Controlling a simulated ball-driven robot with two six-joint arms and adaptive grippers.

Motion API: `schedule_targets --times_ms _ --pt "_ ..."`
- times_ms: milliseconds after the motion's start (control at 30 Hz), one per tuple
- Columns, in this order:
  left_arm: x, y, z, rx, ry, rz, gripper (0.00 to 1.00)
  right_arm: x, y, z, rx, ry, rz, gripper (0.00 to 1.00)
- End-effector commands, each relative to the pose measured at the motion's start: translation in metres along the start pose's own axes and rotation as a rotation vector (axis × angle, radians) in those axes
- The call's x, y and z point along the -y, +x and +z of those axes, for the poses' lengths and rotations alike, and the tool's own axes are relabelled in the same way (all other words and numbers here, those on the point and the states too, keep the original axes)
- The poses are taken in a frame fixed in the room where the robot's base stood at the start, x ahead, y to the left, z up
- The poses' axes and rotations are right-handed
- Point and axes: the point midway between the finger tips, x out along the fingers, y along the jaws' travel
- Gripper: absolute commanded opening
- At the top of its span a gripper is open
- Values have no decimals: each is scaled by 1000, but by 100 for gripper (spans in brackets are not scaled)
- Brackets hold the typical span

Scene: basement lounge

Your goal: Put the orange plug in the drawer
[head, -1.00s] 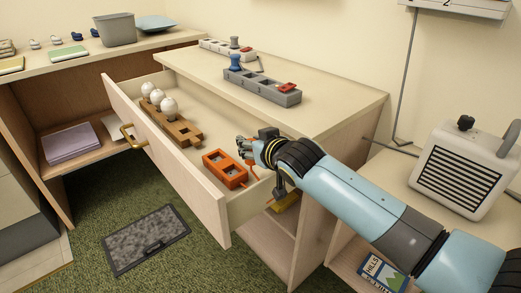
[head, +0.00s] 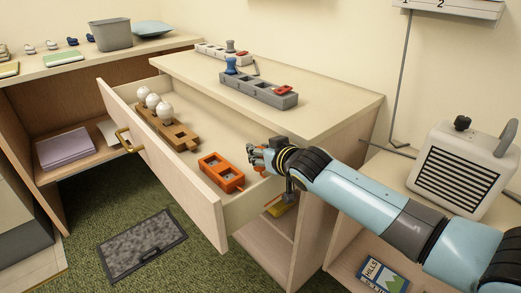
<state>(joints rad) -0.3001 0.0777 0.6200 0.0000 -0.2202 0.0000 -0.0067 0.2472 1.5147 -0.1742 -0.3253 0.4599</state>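The open drawer (head: 185,183) sticks out from the cabinet and holds an orange block with two square openings (head: 221,172). A small orange-red piece (head: 264,173) shows just under my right gripper (head: 256,157). It may be the orange plug, but it is mostly hidden, and I cannot tell whether it is held or lies in the drawer. My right gripper is over the drawer's right end, to the right of the orange block. Its fingers are too small and overlapped to show whether they are open or shut. My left gripper is not in view.
A brown wooden rack (head: 180,136) with white round-topped pieces (head: 153,100) lies in the drawer. A grey rack (head: 268,94) with a blue plug (head: 231,65) and a red piece (head: 284,88) stands on the cabinet top (head: 325,98). A heater (head: 463,165) is at right.

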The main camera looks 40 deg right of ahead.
Motion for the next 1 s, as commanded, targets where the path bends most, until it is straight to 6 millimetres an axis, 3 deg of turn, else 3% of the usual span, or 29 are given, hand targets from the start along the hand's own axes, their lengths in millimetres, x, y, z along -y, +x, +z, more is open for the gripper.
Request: schedule_targets --times_ms 267,300,467,733,867,1000 --pt "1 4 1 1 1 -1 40 0 3 6 0 1 0 0" --pt "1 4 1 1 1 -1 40 0 2 7 1 1 0 30" --pt "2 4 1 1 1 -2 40 0 2 8 4 2 0 51" --pt "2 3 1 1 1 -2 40 0 2 9 7 3 1 52" --pt "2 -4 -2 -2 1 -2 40 0 -3 -2 5 3 1 52" --pt "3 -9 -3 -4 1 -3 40 0 -28 -4 5 -1 0 52"
